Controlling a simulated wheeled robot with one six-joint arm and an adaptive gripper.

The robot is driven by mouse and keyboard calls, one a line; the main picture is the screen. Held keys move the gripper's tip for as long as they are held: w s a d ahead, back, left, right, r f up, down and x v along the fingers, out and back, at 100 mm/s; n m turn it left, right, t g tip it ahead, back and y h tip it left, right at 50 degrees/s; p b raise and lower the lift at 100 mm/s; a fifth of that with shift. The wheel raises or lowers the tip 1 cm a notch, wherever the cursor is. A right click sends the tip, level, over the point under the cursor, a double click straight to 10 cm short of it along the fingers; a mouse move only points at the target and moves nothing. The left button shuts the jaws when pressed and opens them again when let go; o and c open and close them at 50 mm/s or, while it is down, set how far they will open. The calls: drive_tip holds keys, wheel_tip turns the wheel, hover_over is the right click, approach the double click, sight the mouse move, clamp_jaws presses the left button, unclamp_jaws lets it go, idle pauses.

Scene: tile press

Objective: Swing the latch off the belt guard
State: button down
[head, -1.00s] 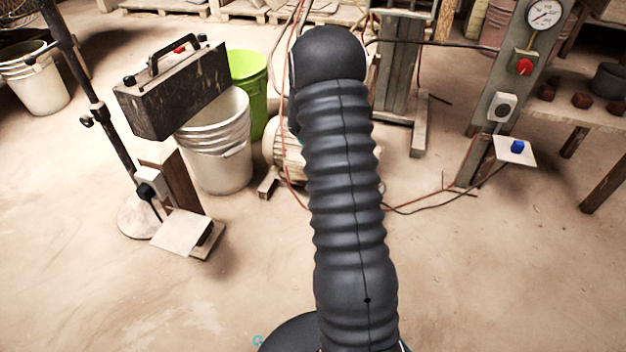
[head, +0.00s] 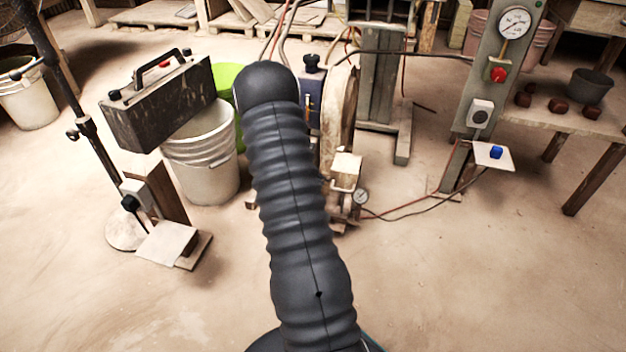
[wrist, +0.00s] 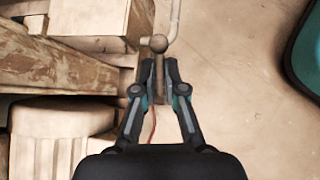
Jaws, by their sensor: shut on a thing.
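In the wrist view my gripper (wrist: 161,68) is shut on a thin upright bar with a dark round knob (wrist: 158,43) just beyond the fingertips; this appears to be the latch. In the head view my arm hides the gripper and the latch. A tall, worn, pale rounded cover (head: 339,112) shows just right of my arm and looks like the belt guard. I cannot tell from these frames how the latch sits against it.
In the wrist view a worn beam (wrist: 60,70) and a ribbed pale cylinder (wrist: 60,140) lie close left of my gripper. A white bucket (head: 203,160) stands left, and a gauge post (head: 486,80) right. The front floor is clear.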

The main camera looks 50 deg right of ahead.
drive_tip(key=shift+s, duration=0.2)
drive_tip(key=c, duration=1.5)
unclamp_jaws()
drive_tip(key=shift+w+r, duration=0.1)
drive_tip(key=shift+w, duration=0.05)
drive_tip(key=v, duration=1.1)
drive_tip(key=shift+w+a+r, duration=0.2)
drive_tip(key=shift+a+r, duration=0.05)
